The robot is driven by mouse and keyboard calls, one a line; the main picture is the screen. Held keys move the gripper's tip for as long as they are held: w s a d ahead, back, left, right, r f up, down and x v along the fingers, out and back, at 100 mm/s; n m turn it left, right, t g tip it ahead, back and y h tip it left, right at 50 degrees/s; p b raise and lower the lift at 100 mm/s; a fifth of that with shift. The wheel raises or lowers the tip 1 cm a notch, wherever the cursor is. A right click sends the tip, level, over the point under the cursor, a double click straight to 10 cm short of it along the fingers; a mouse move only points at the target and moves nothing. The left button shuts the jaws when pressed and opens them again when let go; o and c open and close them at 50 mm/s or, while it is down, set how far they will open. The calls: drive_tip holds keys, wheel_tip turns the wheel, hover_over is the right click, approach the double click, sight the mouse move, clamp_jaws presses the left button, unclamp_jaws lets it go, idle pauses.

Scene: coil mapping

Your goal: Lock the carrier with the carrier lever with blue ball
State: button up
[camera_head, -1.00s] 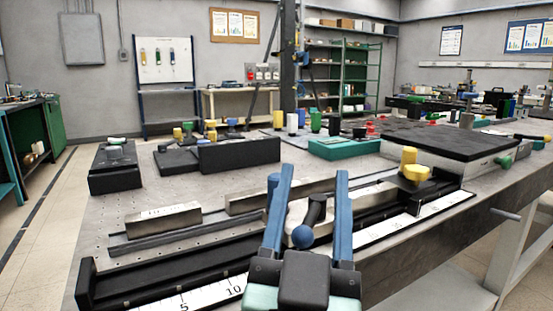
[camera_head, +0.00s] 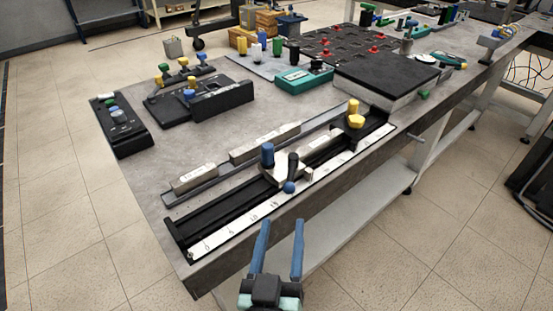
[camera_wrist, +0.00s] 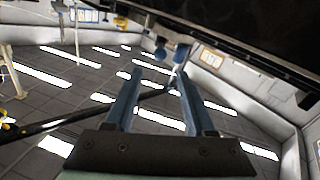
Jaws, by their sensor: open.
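The carrier (camera_head: 270,176) sits on a long black rail along the table's front edge, with a white scale beside it. Its lever has a black handle (camera_head: 292,163) pointing up and a blue ball (camera_head: 289,187) at the near side, over the scale. In the wrist view, two small blue shapes show beyond my open fingers (camera_wrist: 158,75); which is the ball I cannot tell.
A yellow knob (camera_head: 355,121) stands at the rail's right end. Metal blocks (camera_head: 265,142) lie behind the rail. A black-topped box (camera_head: 385,75) stands beyond. The floor in front of the table is clear around my gripper.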

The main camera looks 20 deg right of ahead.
sight(289, 188)
drive_tip(key=p+x, duration=0.3)
drive_tip(key=x, duration=0.9)
drive_tip(key=shift+w+d+f, duration=0.1)
drive_tip(key=shift+d+f, duration=0.1)
clamp_jaws()
idle(1.2)
